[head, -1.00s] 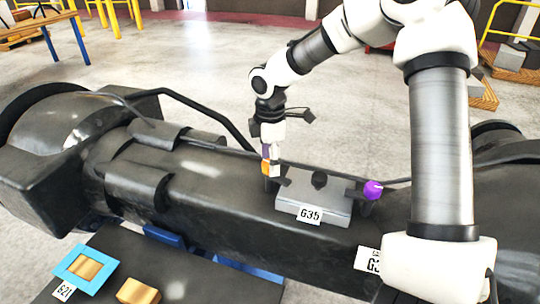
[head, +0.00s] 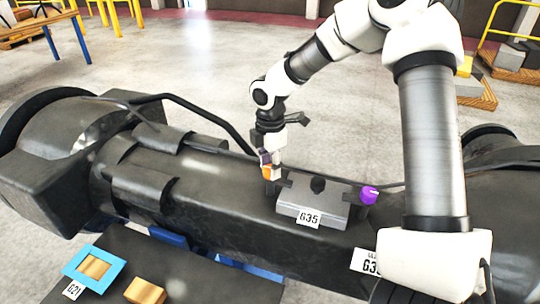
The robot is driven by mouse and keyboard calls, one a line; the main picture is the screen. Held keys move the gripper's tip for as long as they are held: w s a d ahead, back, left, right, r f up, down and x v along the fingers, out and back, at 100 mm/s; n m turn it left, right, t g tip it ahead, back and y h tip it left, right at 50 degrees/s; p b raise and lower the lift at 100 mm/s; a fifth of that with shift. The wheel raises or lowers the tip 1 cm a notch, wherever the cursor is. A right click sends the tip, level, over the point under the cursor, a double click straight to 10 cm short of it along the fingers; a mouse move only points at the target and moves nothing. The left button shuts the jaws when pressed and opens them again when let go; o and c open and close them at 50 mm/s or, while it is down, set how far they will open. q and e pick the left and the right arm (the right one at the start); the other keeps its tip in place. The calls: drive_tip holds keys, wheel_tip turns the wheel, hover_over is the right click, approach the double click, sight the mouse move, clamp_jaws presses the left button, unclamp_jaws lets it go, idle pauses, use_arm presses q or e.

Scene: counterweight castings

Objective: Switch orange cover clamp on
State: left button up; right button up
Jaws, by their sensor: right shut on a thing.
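The orange cover clamp (head: 267,172) stands at the left end of a grey cover labelled G35 (head: 312,203), on top of a long dark casting. My right gripper (head: 268,160) comes down on the clamp from above and is shut on it. The fingers hide much of the clamp, so its exact setting is hard to tell. A purple clamp (head: 369,194) sits at the right end of the same cover, apart from the gripper. My left gripper is not in view.
The long dark casting (head: 225,195) runs across the view, with a dark hose behind the gripper. In front, a dark surface (head: 185,270) holds a blue frame (head: 120,264) and a tan block (head: 145,291). Pallets stand at the back right; open floor lies behind.

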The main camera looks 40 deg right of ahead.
drive_tip(key=shift+f+n, duration=0.1)
drive_tip(key=shift+n, duration=0.2)
drive_tip(key=o, duration=1.1)
drive_tip(key=shift+d, duration=0.1)
drive_tip(key=shift+o, duration=0.2)
wheel_tip(320, 180, up, 12)
